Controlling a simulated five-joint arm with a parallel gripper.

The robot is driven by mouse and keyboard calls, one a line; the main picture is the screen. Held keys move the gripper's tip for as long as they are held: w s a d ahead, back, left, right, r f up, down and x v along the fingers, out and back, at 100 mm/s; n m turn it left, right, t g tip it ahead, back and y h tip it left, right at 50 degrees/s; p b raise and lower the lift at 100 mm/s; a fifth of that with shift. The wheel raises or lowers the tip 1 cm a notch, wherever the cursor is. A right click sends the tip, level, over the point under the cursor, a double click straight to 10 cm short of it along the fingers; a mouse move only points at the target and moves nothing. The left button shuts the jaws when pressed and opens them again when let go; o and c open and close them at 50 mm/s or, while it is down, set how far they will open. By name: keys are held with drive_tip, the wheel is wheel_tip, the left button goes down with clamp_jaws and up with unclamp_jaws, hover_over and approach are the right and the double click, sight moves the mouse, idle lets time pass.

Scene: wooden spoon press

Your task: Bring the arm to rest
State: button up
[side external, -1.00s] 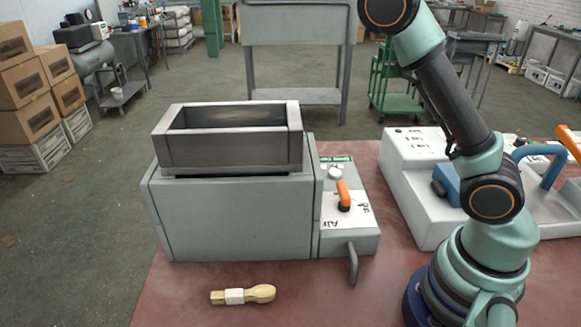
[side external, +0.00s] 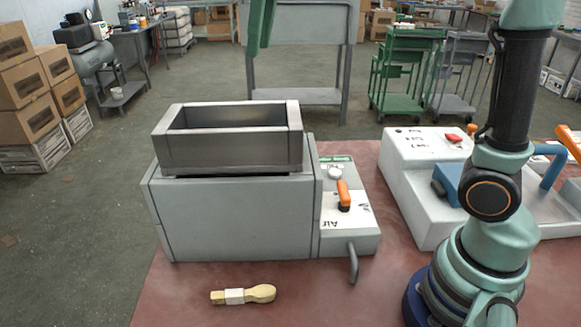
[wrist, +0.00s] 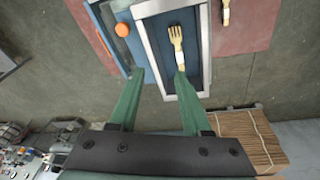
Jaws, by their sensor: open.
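My gripper (wrist: 159,74) is open in the wrist view, its two green fingers apart with nothing between them. In the side view only its green fingers (side external: 260,28) show, hanging at the top edge, above the press; the rest is out of frame. The arm stands nearly upright at the right.
The grey press (side external: 235,215) carries an open metal tray (side external: 230,152). A wooden piece with a white band (side external: 235,296) lies on the red table (side external: 310,295). A white fixture (side external: 410,190) stands right.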

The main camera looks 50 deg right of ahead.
drive_tip(key=s+d+f+m+t, duration=0.1)
drive_tip(key=s+d+f+m, duration=0.1)
drive_tip(key=s+f, duration=0.4)
drive_tip(key=s+d+f+m+t, duration=0.2)
drive_tip(key=s+f, duration=0.4)
drive_tip(key=f, duration=0.3)
drive_tip(key=shift+s+d+f+m, duration=0.15)
drive_tip(key=shift+s+d+m, duration=0.25)
drive_tip(key=shift+d, duration=0.5)
